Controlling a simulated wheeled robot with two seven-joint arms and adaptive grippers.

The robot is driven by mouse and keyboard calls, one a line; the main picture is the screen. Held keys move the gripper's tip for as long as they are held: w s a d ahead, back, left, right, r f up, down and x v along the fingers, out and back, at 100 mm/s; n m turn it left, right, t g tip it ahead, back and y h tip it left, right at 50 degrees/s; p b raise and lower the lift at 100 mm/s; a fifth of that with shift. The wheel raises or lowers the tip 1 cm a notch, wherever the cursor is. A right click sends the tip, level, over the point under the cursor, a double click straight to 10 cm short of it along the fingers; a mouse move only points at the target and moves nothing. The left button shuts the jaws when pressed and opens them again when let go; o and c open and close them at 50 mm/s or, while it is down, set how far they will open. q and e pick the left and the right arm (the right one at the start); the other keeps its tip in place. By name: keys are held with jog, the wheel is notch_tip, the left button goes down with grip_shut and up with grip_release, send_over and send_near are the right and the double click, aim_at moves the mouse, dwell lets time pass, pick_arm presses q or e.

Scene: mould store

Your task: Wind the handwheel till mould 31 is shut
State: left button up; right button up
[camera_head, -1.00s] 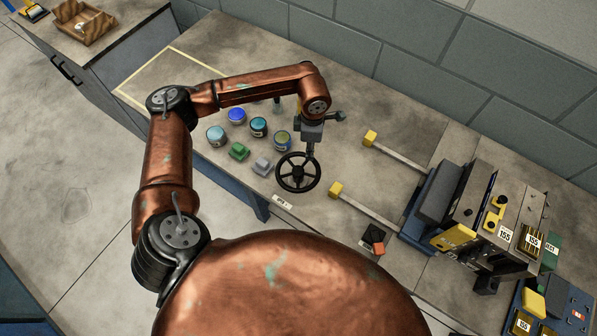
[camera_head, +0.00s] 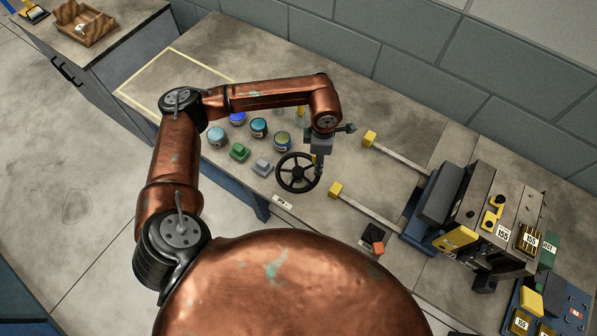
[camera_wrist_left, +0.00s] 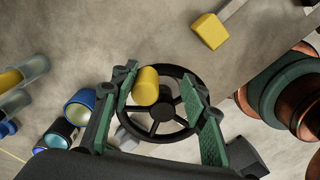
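The black handwheel (camera_head: 297,187) lies near the bench's front edge. In the wrist view the wheel (camera_wrist_left: 160,133) shows with its yellow knob (camera_wrist_left: 146,84) standing up from the rim. My left gripper (camera_head: 318,168) hangs over the wheel's right side. In the wrist view the left gripper (camera_wrist_left: 160,82) is open, with the knob between its green-padded fingers, close to the left finger and with a gap to the right one. A dark mould block (camera_head: 495,215) with 155 labels stands at the right. I cannot read a 31 anywhere. My right gripper is out of view.
Two bars with yellow ends (camera_head: 370,138) (camera_head: 335,189) reach from the mould block towards the wheel. Several round pots (camera_head: 259,127), a green block (camera_head: 239,152) and a grey block (camera_head: 262,167) stand left of the wheel. A small dark-and-orange item (camera_head: 373,238) lies at the front.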

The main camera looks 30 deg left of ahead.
pick_arm(q)
jog(key=shift+o, duration=0.9)
jog(key=shift+s, duration=0.2)
jog(key=shift+w, duration=0.1)
jog(key=shift+w+a+r, duration=0.1)
jog(key=shift+r, duration=0.3)
notch_tip(320, 180, up, 8)
jog(key=p, duration=0.4)
jog(key=shift+p, duration=0.35)
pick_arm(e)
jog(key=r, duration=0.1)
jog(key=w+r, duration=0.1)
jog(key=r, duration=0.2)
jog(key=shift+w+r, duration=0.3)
pick_arm(q)
jog(key=shift+r, duration=0.1)
